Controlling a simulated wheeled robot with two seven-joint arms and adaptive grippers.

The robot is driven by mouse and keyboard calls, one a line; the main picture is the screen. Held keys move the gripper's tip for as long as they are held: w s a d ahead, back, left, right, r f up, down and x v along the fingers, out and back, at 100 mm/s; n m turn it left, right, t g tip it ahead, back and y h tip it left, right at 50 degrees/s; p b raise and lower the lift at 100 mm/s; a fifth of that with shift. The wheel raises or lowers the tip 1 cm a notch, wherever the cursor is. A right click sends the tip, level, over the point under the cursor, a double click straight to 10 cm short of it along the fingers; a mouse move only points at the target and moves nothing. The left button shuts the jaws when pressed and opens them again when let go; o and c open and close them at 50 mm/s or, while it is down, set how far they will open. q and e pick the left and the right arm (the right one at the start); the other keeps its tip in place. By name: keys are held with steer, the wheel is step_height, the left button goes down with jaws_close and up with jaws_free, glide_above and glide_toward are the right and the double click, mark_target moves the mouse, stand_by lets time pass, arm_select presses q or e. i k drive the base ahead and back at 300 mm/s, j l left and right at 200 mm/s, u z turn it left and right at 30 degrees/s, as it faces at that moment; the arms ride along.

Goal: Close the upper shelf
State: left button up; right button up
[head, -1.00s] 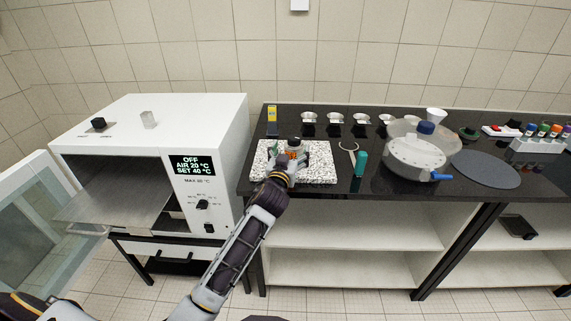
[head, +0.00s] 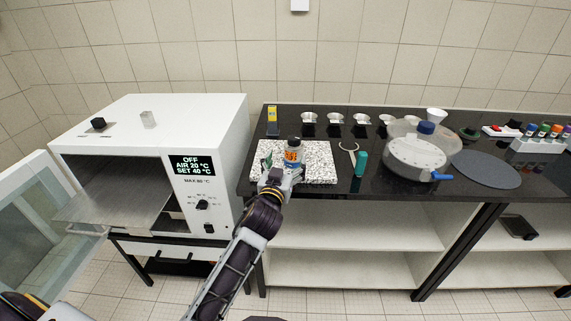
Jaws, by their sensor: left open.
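The white oven (head: 200,125) stands at the left with its glass door (head: 40,215) swung open to the left. Its upper shelf (head: 120,190), a flat grey metal plate with a bar handle (head: 87,231) at the front, is pulled out well past the oven opening. The shelf looks bare. My left gripper (head: 281,178) is over the front edge of the speckled stone slab (head: 318,165), right of the oven and apart from the shelf. It is open, just in front of a bottle. My right gripper is not in view.
The bottle with an orange label (head: 293,157) stands upright on the slab. A green-handled tool (head: 360,163), several small metal cups and a round lidded sieve device (head: 418,158) are on the black counter (head: 320,195). Floor shows between oven and counter.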

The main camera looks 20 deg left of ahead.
mark_target(130, 193)
steer(key=u, duration=2.1)
